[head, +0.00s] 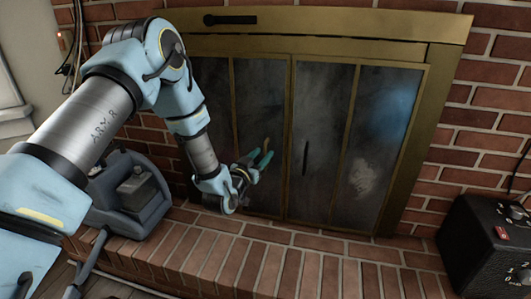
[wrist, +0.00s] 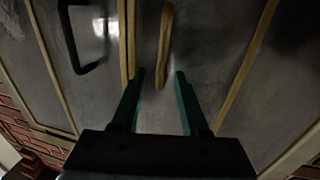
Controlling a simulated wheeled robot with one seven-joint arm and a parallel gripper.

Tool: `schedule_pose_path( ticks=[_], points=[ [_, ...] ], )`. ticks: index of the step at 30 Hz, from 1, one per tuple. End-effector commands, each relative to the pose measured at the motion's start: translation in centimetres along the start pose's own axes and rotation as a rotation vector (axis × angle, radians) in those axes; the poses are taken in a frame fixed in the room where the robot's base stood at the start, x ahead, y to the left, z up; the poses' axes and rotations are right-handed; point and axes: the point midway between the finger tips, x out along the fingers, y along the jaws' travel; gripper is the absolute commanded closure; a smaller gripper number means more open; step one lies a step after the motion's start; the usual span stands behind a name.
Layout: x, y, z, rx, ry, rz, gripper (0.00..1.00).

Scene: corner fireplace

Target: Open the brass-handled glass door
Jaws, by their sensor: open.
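The brass-handled glass door (head: 261,95) is the left half of the fireplace doors, with smoky glass in a brass frame. It looks shut. Its upright brass handle (wrist: 166,40) shows in the wrist view; in the head view only a small bit of it (head: 266,144) shows by my fingers. My gripper (head: 262,152) is in front of this door, with its teal fingers open and empty. In the wrist view, the handle's lower end appears between the fingertips of my gripper (wrist: 160,74). I cannot tell whether the fingers touch it.
The other glass door (head: 325,110), at right in the head view, has a black handle (head: 306,158), which also shows in the wrist view (wrist: 84,40). A brick hearth (head: 290,262) runs below. A grey-blue machine (head: 135,190) stands left and a black box (head: 485,245) right.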

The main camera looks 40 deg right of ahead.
Motion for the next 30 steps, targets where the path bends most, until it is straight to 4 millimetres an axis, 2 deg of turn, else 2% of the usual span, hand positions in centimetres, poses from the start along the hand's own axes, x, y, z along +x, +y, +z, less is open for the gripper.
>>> schedule_pose_path(
  ticks=[3, 6, 17, 27, 29, 30],
  points=[
    [1.6, 0.0, 0.0, 0.000, 0.001, 0.000, 0.55],
    [2.4, 0.0, 0.0, 0.000, 0.001, 0.000, 0.55],
    [2.8, 0.0, 0.0, 0.000, -0.001, -0.001, 0.55],
    [2.8, 0.0, 0.0, 0.000, -0.001, -0.001, 0.94],
    [2.8, 0.0, 0.0, 0.000, -0.001, -0.001, 1.00],
    [2.8, 0.0, 0.0, 0.000, -0.001, -0.001, 1.00]
  ],
)
